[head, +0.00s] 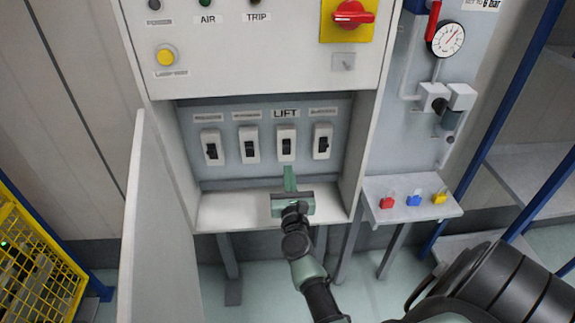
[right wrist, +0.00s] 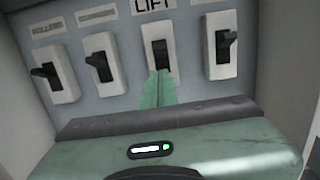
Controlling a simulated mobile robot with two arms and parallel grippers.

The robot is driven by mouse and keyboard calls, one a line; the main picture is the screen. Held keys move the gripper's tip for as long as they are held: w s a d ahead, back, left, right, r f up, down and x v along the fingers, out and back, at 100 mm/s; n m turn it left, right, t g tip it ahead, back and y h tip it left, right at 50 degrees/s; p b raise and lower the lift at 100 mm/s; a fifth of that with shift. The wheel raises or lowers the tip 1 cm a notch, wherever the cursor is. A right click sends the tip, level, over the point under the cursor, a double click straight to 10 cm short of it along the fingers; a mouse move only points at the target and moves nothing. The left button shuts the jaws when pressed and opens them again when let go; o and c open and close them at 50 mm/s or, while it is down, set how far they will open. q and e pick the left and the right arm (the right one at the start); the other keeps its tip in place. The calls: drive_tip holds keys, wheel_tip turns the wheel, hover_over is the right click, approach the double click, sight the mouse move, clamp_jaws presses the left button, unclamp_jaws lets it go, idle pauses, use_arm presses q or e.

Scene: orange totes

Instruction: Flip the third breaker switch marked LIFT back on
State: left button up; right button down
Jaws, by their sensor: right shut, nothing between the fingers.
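The breaker marked LIFT (head: 285,136) is third from the left in a row inside the recessed panel. It is a white plate with a dark lever, and its label (head: 286,113) is above it. It also shows in the right wrist view (right wrist: 150,33), with its lever just above my fingertips. My right gripper (head: 290,171) is shut and empty, pointing up into the recess just below this breaker. In the right wrist view its green fingers (right wrist: 157,80) lie together, overlapping the lower part of the plate. I cannot tell whether they touch the lever. My left gripper is not in view.
Other breakers stand beside it: the first (head: 206,134), the second (head: 244,135) and the fourth (head: 326,132). An open door (head: 160,230) stands at the left. A shelf (head: 425,205) with padlocks is at the right. A red rotary switch (head: 352,14) is above.

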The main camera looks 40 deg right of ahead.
drive_tip(key=shift+v, duration=1.7)
